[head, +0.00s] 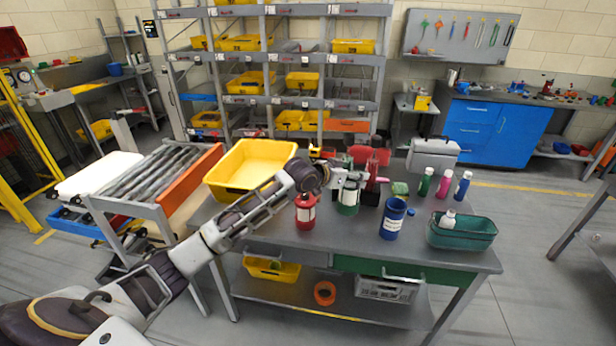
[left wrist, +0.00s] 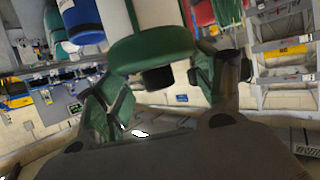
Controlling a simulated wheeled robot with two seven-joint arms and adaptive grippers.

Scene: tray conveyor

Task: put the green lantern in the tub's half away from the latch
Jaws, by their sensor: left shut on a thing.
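The green lantern (head: 348,197), white-banded with a green base, is near the middle of the table in the head view. A large yellow tub (head: 225,190) stands at the left and looks empty. I cannot make out a latch on either. My right gripper is not in view.
A red canister (head: 305,213) stands just left of the lantern, and a blue one (head: 393,220) to the right. Green (head: 425,182), pink (head: 444,186) and blue (head: 463,186) bottles stand behind the teal tub. Red and dark items sit close behind the gripper. The front table strip is clear.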

